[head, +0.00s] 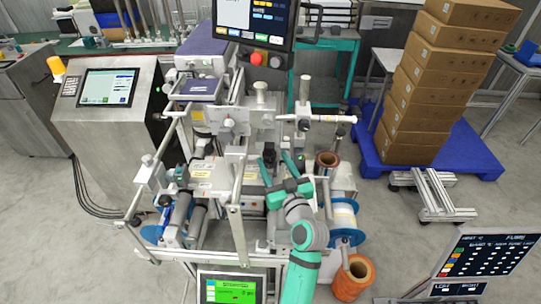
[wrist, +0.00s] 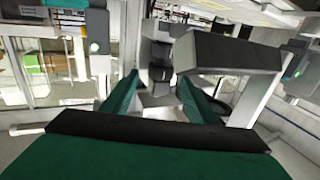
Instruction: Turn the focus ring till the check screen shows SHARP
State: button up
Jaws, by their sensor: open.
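My gripper (head: 279,165) reaches into the middle of the machine with its two green fingers spread apart. In the wrist view the open fingers (wrist: 160,92) point forward, with a black stepped cylinder (wrist: 160,68) ahead between them. It looks like a lens with the focus ring, and it also shows as a small dark part in the head view (head: 268,153). I see no finger contact with it. A green-lit screen (head: 232,289) stands at the bottom; its text is too small to read, and I cannot tell whether it is the check screen.
A grey box-shaped part (wrist: 225,52) stands close to the right finger in the wrist view. Rollers, rails and reels crowd around my arm, including an orange reel (head: 353,278). Stacked cartons (head: 440,80) stand on a blue pallet (head: 470,150). A dark panel (head: 490,265) is at lower right.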

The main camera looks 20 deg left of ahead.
jog(key=shift+x, duration=0.9)
jog(key=shift+c, duration=0.3)
jog(key=c, duration=1)
jog(key=shift+a, duration=0.1)
jog(key=shift+s+a+f+m+t+h, duration=0.1)
jog(key=shift+m+t+h, duration=0.45)
jog(key=shift+h, duration=0.25)
jog(key=shift+s+a+f+m+t+h, duration=0.15)
jog(key=shift+m+t+h, duration=0.2)
jog(key=shift+m+h, duration=0.4)
jog(key=shift+a+m+t+h, duration=0.2)
jog(key=shift+m+t+h, duration=0.6)
jog(key=shift+h, duration=0.65)
jog(key=o, duration=1.1)
jog(key=shift+r, duration=0.15)
jog(key=shift+c, duration=0.2)
